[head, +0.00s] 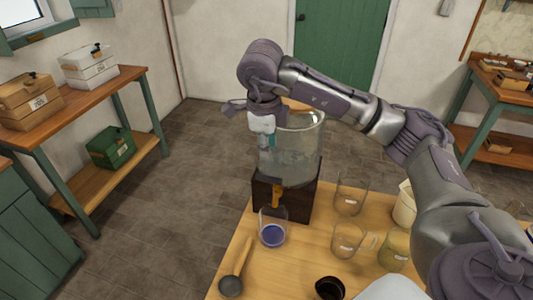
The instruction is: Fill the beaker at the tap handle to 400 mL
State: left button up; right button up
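A large clear glass vessel (300,155) stands on a dark wooden block (301,201) at the table's far end. A brass-coloured tap (276,194) sticks out at the front of the block. A small glass beaker (272,234) stands under the tap with blue-violet liquid in its lower part. I cannot read its graduations. My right gripper (267,138) hangs above the tap, in front of the glass vessel and overlapping it in the picture. Its fingertips are small and unclear, so I cannot tell if they are open or shut. My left gripper is not in view.
Empty glass beakers (348,240) and a cream-coloured jug (404,205) stand right of the tap. A wooden-handled ladle (231,286) and a small dark bowl (329,288) lie nearer. A side table (122,83) with boxes stands at the left, with open floor between.

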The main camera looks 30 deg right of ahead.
aim_at(270, 179)
jog(key=p+x, duration=0.4)
jog(key=x, duration=0.9)
jog(key=shift+s+f, duration=0.1)
jog(key=shift+f, duration=0.1)
grip_shut()
jog(key=shift+a+f+n+b, duration=0.1)
jog(key=shift+f+n+b, duration=0.05)
jog(key=shift+n+b, duration=0.3)
jog(key=shift+s+a+n+y, duration=0.15)
jog(key=shift+n+y, duration=0.15)
jog(key=shift+n, duration=0.55)
